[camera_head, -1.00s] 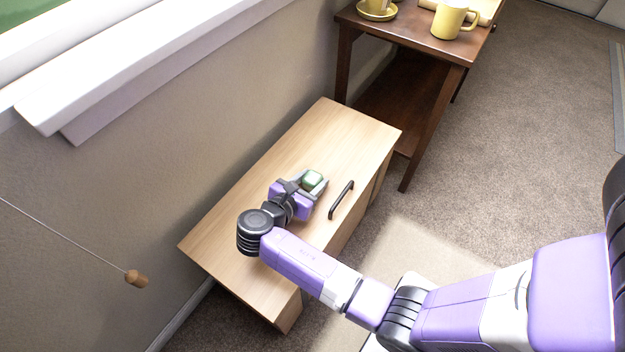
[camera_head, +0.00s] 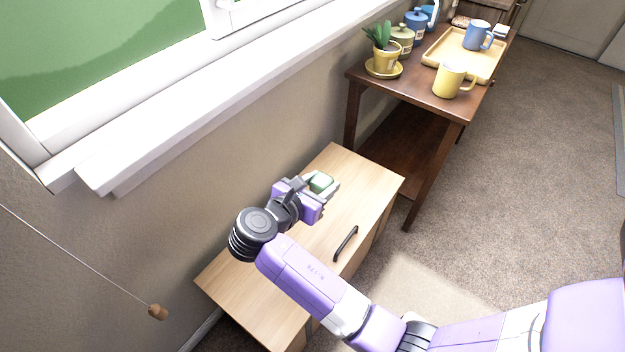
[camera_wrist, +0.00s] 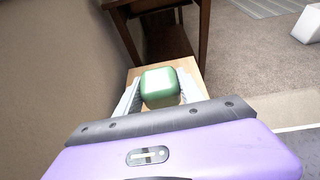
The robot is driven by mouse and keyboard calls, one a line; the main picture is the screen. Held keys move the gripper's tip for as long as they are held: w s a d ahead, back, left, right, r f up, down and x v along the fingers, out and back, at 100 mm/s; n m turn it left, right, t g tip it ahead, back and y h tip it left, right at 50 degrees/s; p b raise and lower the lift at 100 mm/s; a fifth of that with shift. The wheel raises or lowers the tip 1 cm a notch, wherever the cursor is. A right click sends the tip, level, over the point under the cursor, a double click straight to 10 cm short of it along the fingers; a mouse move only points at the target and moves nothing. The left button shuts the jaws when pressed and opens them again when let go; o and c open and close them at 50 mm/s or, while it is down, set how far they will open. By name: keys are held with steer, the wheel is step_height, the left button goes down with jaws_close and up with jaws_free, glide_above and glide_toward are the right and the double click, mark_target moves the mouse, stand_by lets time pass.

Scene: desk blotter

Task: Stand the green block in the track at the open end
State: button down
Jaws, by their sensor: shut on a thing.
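The green block (camera_head: 321,182) has rounded edges and a pale patch on its upper face. My gripper (camera_head: 326,188) is shut on it, with a finger on each side. In the wrist view the green block (camera_wrist: 160,88) sits between the two grey fingers of my gripper (camera_wrist: 160,95). The gripper is over the light wooden cabinet (camera_head: 365,190); I cannot tell how high the block is above its top. I make out no track in these views.
A dark wooden table (camera_head: 395,88) stands beyond the cabinet. It holds a yellow mug (camera_head: 449,82), a wooden tray (camera_head: 487,73) with a blue mug (camera_head: 477,37), and a potted plant (camera_head: 383,50). A white window sill (camera_head: 230,110) juts out on the left. Carpet (camera_head: 540,150) is open at right.

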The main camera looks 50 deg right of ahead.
steer(key=shift+r, duration=0.4)
steer(key=shift+w+n+t, duration=0.3)
steer(key=shift+w, duration=0.05)
steer(key=w+a+r+n+t+y, duration=0.2)
steer(key=w+a+n+t+y, duration=0.3)
steer(key=a, duration=0.4)
steer(key=w+a+r+n+t+y, duration=0.2)
steer(key=w+a+n+t+y, duration=0.2)
steer(key=w+a+n+t, duration=0.25)
steer(key=s+a+r+n+y+p, duration=0.2)
steer(key=s+a+n+y+p, duration=0.2)
steer(key=s+p, duration=0.6)
steer(key=shift+s+a+r+n+y+p, duration=0.25)
steer(key=shift+a+n+p, duration=0.3)
steer(key=shift+p, duration=3.4)
